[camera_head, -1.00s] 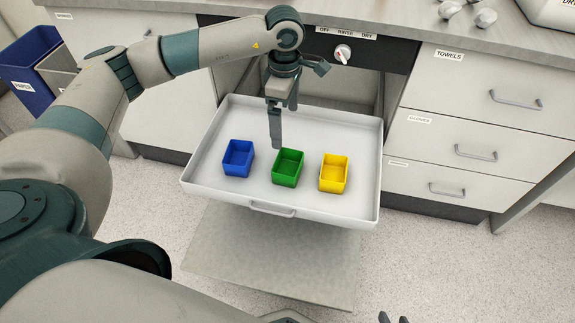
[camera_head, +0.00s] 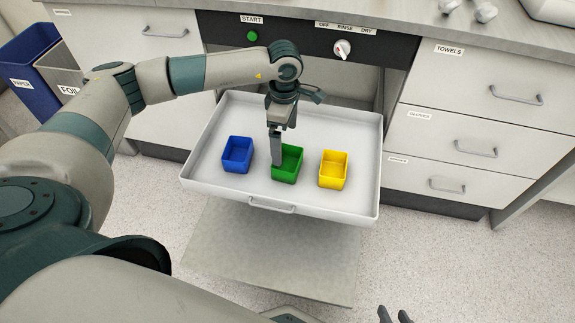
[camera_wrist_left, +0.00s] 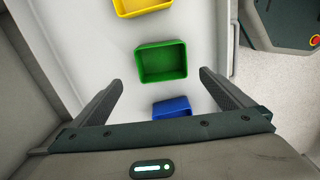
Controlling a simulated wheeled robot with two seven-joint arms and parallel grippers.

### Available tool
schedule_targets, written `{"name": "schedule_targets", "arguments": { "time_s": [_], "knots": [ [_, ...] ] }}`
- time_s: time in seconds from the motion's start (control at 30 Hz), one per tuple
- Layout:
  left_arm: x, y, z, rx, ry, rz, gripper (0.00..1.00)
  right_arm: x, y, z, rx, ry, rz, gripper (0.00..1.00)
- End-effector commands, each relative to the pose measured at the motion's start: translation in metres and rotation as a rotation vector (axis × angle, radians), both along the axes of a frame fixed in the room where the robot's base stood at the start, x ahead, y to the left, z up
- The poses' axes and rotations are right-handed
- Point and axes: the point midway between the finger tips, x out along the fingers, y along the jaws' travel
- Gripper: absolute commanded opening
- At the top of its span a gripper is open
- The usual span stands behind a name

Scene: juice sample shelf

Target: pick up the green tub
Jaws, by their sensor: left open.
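The green tub (camera_head: 287,170) stands upright in the white pull-out tray (camera_head: 225,190), between the blue tub (camera_head: 237,155) and the yellow tub (camera_head: 333,170). My left gripper (camera_head: 278,155) is open, pointing down over the left rear side of the green tub. In the left wrist view, the green tub (camera_wrist_left: 162,62) lies ahead of and between the spread fingers (camera_wrist_left: 165,88), with nothing held. One finger overlaps the tub's edge in the head view; I cannot tell whether it touches. My right gripper (camera_head: 394,315) shows only its fingertips at the bottom edge.
The tray has raised walls and a front handle (camera_head: 272,206). Above it is a dark panel with a green start button (camera_head: 252,36) and a knob (camera_head: 342,49). Labelled drawers (camera_head: 470,130) stand to the right. The tray is bare around the tubs.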

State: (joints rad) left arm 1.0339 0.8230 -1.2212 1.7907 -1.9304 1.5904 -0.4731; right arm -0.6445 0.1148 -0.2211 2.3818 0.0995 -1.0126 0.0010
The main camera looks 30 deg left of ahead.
Motion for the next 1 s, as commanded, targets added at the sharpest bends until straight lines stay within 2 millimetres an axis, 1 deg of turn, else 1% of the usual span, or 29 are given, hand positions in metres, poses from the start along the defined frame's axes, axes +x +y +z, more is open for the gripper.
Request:
{"name": "schedule_targets", "arguments": {
  "time_s": [0.03, 0.2, 0.33, 0.73, 0.87, 1.0],
  "knots": [
    [-0.001, 0.000, -0.010, 0.000, 0.003, 0.000, 1.00, 0.000, 0.001, 0.000, 0.003, -0.002, 0.000, 0.31],
    [-0.001, -0.001, -0.030, 0.001, 0.002, 0.000, 1.00, 0.002, 0.003, 0.002, 0.011, -0.016, 0.001, 0.31],
    [0.000, -0.001, -0.036, 0.000, 0.000, -0.001, 1.00, 0.002, 0.004, 0.002, 0.014, -0.020, 0.001, 0.31],
    [-0.001, -0.002, -0.039, 0.000, 0.000, -0.001, 1.00, 0.001, 0.004, 0.002, 0.014, -0.018, 0.002, 0.31],
    [-0.002, -0.005, -0.049, 0.000, 0.002, -0.001, 1.00, 0.001, 0.004, 0.002, 0.013, -0.019, 0.003, 0.31],
    [-0.004, -0.010, -0.067, 0.001, 0.002, -0.001, 1.00, 0.002, 0.004, 0.002, 0.015, -0.022, 0.003, 0.31]
  ]
}}
